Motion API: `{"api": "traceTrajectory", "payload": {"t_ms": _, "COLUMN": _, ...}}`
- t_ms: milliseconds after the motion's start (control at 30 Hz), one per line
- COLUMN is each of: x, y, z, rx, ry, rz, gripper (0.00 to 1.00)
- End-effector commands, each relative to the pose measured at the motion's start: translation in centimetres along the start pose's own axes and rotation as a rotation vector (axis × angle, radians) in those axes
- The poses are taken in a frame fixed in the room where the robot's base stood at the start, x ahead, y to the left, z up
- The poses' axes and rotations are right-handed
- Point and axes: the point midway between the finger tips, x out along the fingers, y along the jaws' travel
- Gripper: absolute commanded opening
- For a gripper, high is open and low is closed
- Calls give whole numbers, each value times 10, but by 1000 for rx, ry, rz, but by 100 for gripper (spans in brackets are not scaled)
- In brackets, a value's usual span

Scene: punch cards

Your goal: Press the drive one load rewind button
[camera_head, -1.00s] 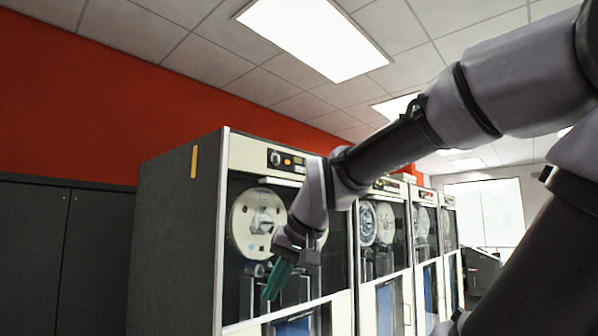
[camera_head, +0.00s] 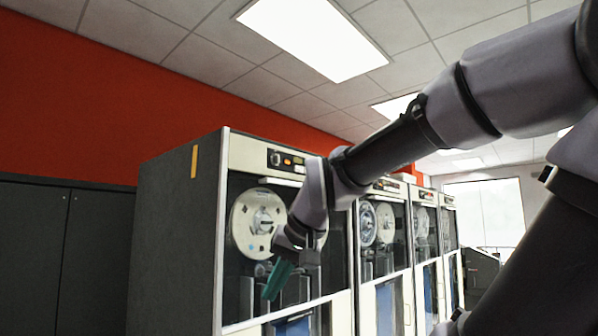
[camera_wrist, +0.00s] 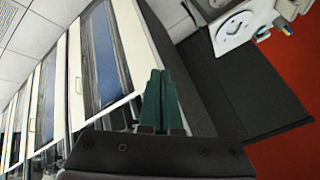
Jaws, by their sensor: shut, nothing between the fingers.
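The nearest tape drive (camera_head: 180,235) is a tall dark cabinet with a cream front panel and a glass window over reels. Its control strip (camera_head: 287,161) at the top front carries a dark knob and a lit orange button (camera_head: 287,162); labels are too small to read. My gripper (camera_head: 271,293) has teal fingers pointing down in front of the drive's window, below and apart from the control strip. In the wrist view the fingers (camera_wrist: 161,100) are together with nothing between them.
More tape drives (camera_head: 384,250) stand in a row to the right. A dark cabinet (camera_head: 60,250) stands at the left by the red wall (camera_head: 80,100). The wrist view shows a blue-windowed drive front (camera_wrist: 105,60) and a white panel with a round dial (camera_wrist: 238,25) at upper right.

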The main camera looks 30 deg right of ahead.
Motion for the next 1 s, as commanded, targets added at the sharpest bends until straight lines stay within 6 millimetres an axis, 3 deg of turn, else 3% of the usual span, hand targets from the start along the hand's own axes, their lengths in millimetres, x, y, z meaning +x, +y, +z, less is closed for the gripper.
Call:
{"api": "traceTrajectory", "payload": {"t_ms": 167, "x": -2, "y": -1, "z": -8, "rx": 11, "ry": 12, "rz": 1, "gripper": 0}}
{"api": "traceTrajectory", "payload": {"t_ms": 267, "x": -5, "y": -5, "z": -29, "rx": 41, "ry": 43, "rz": 4, "gripper": 0}}
{"api": "traceTrajectory", "payload": {"t_ms": 333, "x": -10, "y": -8, "z": -54, "rx": 78, "ry": 80, "rz": 8, "gripper": 0}}
{"api": "traceTrajectory", "payload": {"t_ms": 667, "x": -42, "y": -11, "z": -213, "rx": 304, "ry": 328, "rz": 10, "gripper": 0}}
{"api": "traceTrajectory", "payload": {"t_ms": 1000, "x": -83, "y": 21, "z": -375, "rx": 526, "ry": 599, "rz": -16, "gripper": 0}}
